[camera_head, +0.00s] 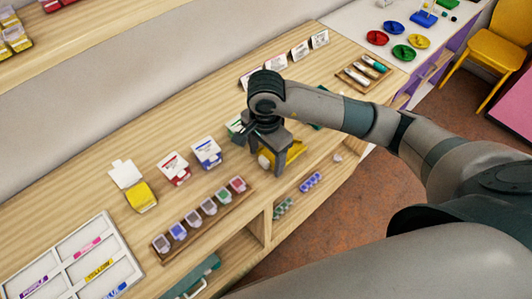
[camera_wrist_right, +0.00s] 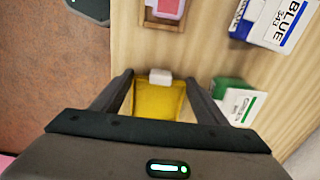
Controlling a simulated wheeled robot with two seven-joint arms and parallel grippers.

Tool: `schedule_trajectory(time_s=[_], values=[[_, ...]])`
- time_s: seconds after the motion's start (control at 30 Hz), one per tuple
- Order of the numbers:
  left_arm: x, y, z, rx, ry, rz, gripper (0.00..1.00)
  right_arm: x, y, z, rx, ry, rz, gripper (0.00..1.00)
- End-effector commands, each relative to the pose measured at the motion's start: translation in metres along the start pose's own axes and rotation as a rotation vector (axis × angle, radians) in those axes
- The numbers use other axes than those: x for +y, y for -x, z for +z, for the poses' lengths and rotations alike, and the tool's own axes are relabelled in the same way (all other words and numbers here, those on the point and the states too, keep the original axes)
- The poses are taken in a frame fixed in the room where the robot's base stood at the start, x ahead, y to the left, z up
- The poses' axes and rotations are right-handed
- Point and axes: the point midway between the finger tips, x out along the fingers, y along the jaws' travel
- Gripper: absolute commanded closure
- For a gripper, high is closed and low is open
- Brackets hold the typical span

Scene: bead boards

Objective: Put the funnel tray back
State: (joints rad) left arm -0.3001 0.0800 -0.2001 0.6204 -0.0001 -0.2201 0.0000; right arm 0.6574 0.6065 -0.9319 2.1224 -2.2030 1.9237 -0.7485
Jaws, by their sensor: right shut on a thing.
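The yellow funnel tray (camera_head: 296,151) is in my right gripper (camera_head: 268,168), above the front part of the wooden counter (camera_head: 110,160). In the right wrist view the yellow tray (camera_wrist_right: 160,99) sits between the two fingers of the right gripper (camera_wrist_right: 155,88), with a small white piece at its far edge. The fingers are shut on it. My wrist hides part of the tray in the head view, and I cannot tell whether it touches the counter. My left gripper is not in view.
Yellow (camera_head: 141,197), red (camera_head: 174,170) and blue (camera_head: 207,153) boxes stand left of the gripper. A green box (camera_wrist_right: 236,103) is close beside it. A wooden rack of small jars (camera_head: 160,247) lies nearby at the front. A tube tray (camera_head: 345,80) is to the right.

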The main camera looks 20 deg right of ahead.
Motion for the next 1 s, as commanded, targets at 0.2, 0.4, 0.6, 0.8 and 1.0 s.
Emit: schedule_trajectory(time_s=[0.2, 0.4, 0.6, 0.8, 1.0], values=[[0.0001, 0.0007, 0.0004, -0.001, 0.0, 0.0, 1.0, -0.0002, -0.0029, 0.0002, -0.001, 0.001, -0.001, 0.69], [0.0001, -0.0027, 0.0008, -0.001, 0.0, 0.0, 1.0, -0.0004, -0.0053, 0.0002, 0.0, 0.001, -0.001, 0.69], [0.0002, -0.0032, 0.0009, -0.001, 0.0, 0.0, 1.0, -0.0004, -0.0051, 0.0001, 0.0, 0.001, -0.001, 0.14], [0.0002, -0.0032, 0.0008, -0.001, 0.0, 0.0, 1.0, -0.0003, -0.0052, 0.0001, -0.001, 0.001, -0.001, 0.14], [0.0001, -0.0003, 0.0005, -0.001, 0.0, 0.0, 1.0, -0.0001, -0.0029, 0.0002, -0.001, 0.001, -0.001, 0.14]])
